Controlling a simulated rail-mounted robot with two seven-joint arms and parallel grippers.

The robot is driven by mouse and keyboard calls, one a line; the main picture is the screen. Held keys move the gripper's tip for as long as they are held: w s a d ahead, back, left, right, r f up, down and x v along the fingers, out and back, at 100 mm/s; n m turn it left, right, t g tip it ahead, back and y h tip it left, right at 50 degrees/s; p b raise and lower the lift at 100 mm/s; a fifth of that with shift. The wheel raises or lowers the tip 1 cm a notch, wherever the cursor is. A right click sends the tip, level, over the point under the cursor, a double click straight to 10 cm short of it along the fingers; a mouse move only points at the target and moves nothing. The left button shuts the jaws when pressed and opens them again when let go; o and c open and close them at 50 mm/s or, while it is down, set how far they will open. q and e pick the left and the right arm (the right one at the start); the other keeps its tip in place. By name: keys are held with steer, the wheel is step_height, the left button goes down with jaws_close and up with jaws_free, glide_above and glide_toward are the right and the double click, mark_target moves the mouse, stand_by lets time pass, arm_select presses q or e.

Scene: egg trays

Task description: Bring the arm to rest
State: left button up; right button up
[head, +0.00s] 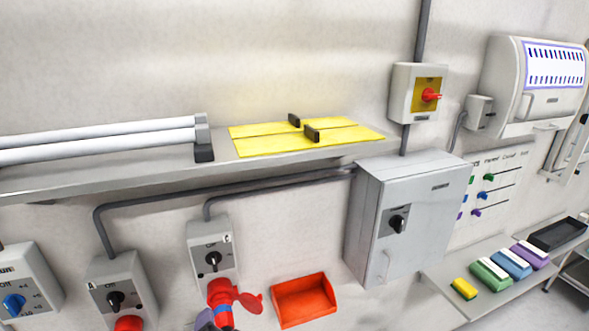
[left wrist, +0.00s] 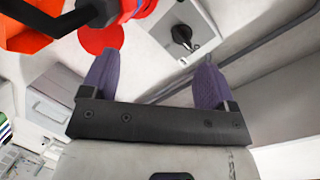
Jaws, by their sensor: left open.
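My left gripper (left wrist: 155,80) fills the middle of the left wrist view. Its two purple fingers stand wide apart with nothing between them. In the head view only a small purple piece, seemingly a fingertip of it (head: 204,319), shows at the bottom edge, beside a red device with a blue band (head: 222,307). That red and blue device also shows at the top of the left wrist view (left wrist: 128,12), beyond the fingers and apart from them. The rest of the left arm is hidden from the head view. My right gripper is in neither view.
Grey switch boxes (head: 212,247) line the wall, with an open red bin (head: 304,299) to the right. A shelf (head: 120,180) above holds white tubes (head: 100,140) and yellow plates (head: 300,142). A grey cabinet (head: 410,215) juts out at right.

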arm_select(q)
steer(key=s+a+f+n+g+h, duration=0.2)
steer(key=s+f+g, duration=0.2)
steer(key=s+f, duration=0.5)
steer(key=s+a+f+n+g+h, duration=0.25)
steer(key=s+f, duration=0.25)
steer(key=s, duration=0.8)
steer(key=s+a+f+n+g+h, duration=0.15)
steer(key=s+f+g, duration=0.25)
steer(key=s+f, duration=0.5)
steer(key=w+p+v, duration=0.2)
steer(key=p+v, duration=1)
steer(key=v, duration=0.2)
steer(key=shift+d+r+m+p, duration=0.3)
steer(key=shift+r, duration=0.05)
